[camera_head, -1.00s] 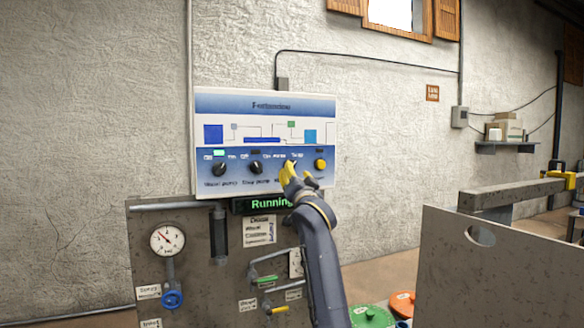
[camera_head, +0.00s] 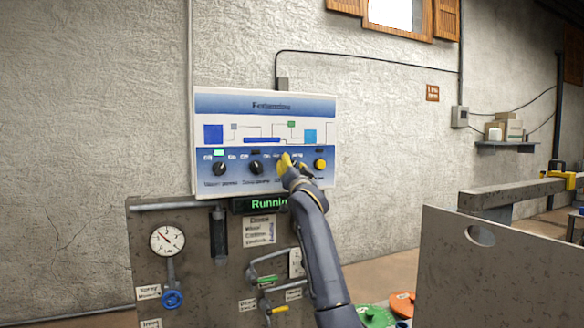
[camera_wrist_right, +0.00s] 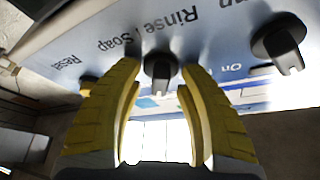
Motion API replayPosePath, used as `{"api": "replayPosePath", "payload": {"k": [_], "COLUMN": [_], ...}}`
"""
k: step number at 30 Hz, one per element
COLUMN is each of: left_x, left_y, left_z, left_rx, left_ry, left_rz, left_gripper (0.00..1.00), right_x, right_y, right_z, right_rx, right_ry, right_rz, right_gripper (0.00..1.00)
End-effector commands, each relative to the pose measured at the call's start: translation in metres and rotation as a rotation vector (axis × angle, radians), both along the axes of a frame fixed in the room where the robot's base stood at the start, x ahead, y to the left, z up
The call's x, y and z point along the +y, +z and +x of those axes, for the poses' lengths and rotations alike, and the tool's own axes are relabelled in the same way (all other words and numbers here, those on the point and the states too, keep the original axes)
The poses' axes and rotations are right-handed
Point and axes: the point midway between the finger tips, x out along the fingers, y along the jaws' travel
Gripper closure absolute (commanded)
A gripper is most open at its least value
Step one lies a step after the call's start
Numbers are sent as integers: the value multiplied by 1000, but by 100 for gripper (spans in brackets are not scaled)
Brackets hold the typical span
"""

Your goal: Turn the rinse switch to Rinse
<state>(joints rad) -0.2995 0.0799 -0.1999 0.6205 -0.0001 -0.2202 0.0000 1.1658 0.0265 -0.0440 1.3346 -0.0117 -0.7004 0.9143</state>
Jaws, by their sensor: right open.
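The control panel (camera_head: 265,105) is a white and blue box on the wall with a row of knobs. The rinse switch (camera_wrist_right: 160,70) is a black knob under the lettering "Rinse / Soap" in the right wrist view. My right gripper (camera_wrist_right: 158,82) is open, with its yellow fingers on either side of this knob. I cannot tell whether they touch it. In the head view my right gripper (camera_head: 287,163) covers most of the knob. My left gripper is not in view.
A black knob (camera_wrist_right: 280,45) marked "On" sits beside the switch, and a yellow button (camera_head: 320,164) is on its other side. A green "Running" display (camera_head: 262,204) is below the panel. A grey plate (camera_head: 490,270) stands at the right.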

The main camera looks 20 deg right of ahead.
Motion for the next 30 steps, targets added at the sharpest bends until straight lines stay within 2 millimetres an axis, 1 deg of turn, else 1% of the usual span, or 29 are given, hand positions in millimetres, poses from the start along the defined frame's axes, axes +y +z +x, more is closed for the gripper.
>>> {"api": "replayPosePath", "payload": {"k": [1,11,23,30], "left_x": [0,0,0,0], "left_y": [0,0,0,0], "left_z": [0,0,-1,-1], "left_rx": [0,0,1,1], "left_ry": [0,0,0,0], "left_rz": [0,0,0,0], "left_gripper": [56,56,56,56], "right_x": [0,0,-1,-2], "right_y": [0,0,0,0], "right_z": [0,0,0,0], "right_rx": [0,0,-3,-16], "right_ry": [0,0,-1,-2], "right_rz": [0,0,-25,-154], "right_gripper": [60,98,99,100]}}
